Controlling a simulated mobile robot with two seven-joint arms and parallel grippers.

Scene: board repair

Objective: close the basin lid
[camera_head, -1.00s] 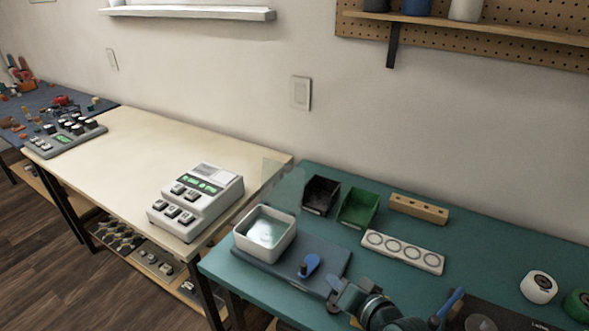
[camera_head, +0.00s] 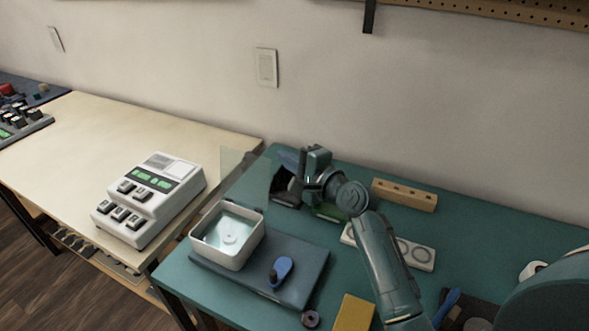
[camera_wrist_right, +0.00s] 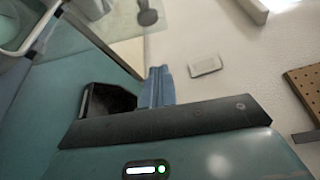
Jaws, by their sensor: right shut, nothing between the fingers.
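The white square basin (camera_head: 193,247) stands on a blue-grey base plate near the left end of the teal bench, its inside showing. Its clear lid (camera_head: 243,180) stands up, open, at the basin's back edge. The lid also shows as a see-through panel in the right wrist view (camera_wrist_right: 122,45), with the basin (camera_wrist_right: 40,35) at upper left. My right gripper (camera_head: 284,160) is behind and right of the lid, above the dark bin, with nothing held. Its blue fingers (camera_wrist_right: 157,85) are together, apparently beside the lid; contact cannot be told. My left gripper is out of view.
A blue lever (camera_head: 281,270) sits on the base plate (camera_head: 312,262) right of the basin. The dark bin (camera_wrist_right: 108,101) and a green bin are partly hidden by my arm. A wooden block (camera_head: 404,194) and white strip (camera_head: 418,256) lie right. The wall is close behind.

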